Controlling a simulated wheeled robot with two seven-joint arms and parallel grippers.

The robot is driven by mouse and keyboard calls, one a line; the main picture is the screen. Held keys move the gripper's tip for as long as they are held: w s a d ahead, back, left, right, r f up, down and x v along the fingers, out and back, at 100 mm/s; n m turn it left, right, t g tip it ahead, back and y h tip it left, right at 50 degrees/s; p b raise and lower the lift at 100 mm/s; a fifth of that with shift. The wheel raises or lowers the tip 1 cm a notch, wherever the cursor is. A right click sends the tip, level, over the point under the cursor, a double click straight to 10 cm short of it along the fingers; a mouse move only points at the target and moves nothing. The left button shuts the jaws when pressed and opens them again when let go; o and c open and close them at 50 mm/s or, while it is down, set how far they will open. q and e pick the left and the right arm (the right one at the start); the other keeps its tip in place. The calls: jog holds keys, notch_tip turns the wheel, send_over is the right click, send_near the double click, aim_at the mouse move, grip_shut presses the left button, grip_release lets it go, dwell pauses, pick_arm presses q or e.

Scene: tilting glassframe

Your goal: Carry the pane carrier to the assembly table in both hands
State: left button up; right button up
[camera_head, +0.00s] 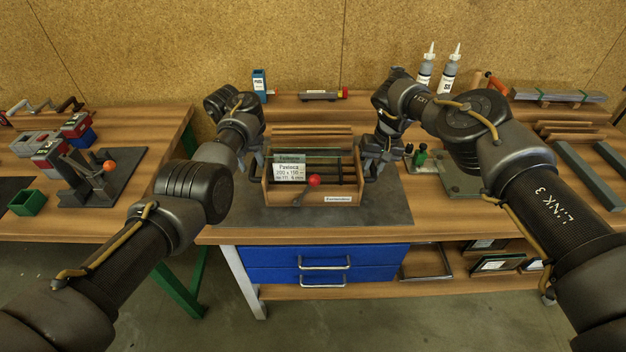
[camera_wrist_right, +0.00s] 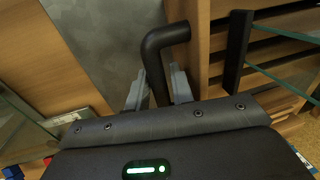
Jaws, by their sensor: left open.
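The pane carrier (camera_head: 337,197) is a wooden box with slats, dark bars, a red knob and white labels. It stands on a dark grey mat (camera_head: 240,206) on the workbench. My left gripper (camera_head: 257,164) is at its left end, open; its fingertips are hard to make out. My right gripper (camera_head: 369,167) is at its right end. In the right wrist view, the fingers of this gripper (camera_wrist_right: 158,92) stand on either side of a black bent handle (camera_wrist_right: 165,40). Whether they press on it is unclear. A wooden side with dark bars (camera_wrist_right: 237,55) shows beside the handle.
Another table (camera_head: 160,130) with a lever fixture (camera_head: 92,172) and a green box (camera_head: 28,202) stands at left. Blue drawers (camera_head: 325,262) are below the bench. Grey bars (camera_head: 595,175) lie at right.

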pick_arm(q)
jog(key=shift+c, duration=0.3)
pick_arm(e)
jog(key=shift+c, duration=0.2)
pick_arm(q)
jog(key=c, duration=0.5)
pick_arm(e)
grip_shut()
pick_arm(q)
grip_shut()
jog(key=shift+w+r, duration=0.15)
jog(key=shift+r, duration=0.1)
pick_arm(e)
jog(key=shift+w+r, duration=0.15)
jog(key=shift+r, duration=0.1)
